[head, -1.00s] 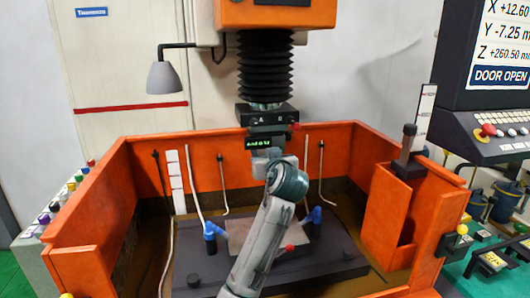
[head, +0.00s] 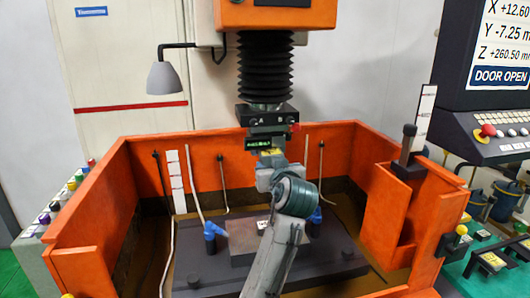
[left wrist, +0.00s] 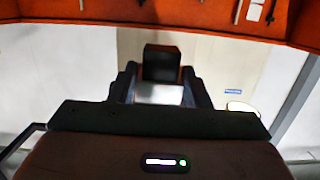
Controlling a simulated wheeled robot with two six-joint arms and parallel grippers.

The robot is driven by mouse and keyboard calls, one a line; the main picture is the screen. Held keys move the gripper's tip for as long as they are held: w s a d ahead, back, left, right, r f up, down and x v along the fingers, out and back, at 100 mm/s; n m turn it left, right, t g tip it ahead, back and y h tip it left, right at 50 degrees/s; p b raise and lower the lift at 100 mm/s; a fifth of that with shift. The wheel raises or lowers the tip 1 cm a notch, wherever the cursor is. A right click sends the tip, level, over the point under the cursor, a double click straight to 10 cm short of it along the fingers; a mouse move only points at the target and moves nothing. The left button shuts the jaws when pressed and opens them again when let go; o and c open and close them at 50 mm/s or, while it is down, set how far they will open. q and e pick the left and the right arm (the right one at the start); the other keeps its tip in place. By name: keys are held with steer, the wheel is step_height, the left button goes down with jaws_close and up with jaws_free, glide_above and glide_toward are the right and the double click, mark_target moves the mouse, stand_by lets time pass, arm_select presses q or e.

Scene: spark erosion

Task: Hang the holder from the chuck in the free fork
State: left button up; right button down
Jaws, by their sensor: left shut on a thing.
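The chuck (head: 267,116) is the dark block under the black bellows in the head view. In the left wrist view my left gripper (left wrist: 162,80) is shut on a dark block, the holder (left wrist: 162,62). Whether the holder still touches the chuck is unclear. No fork can be made out. My right gripper is out of view.
Orange tank walls (head: 108,195) surround the work area. A dark table (head: 220,275) inside carries a plate and blue nozzles (head: 214,230). Thin hoses rise along the back wall. An orange box (head: 385,215) with a dark post stands at the right. A lamp (head: 164,77) hangs at the left.

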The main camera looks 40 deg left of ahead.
arm_select(q)
steer(key=f+v, duration=0.1)
steer(key=v, duration=0.6)
steer(key=shift+s+d, duration=0.35)
steer(key=shift+d, duration=0.05)
stand_by(0.4)
stand_by(1.3)
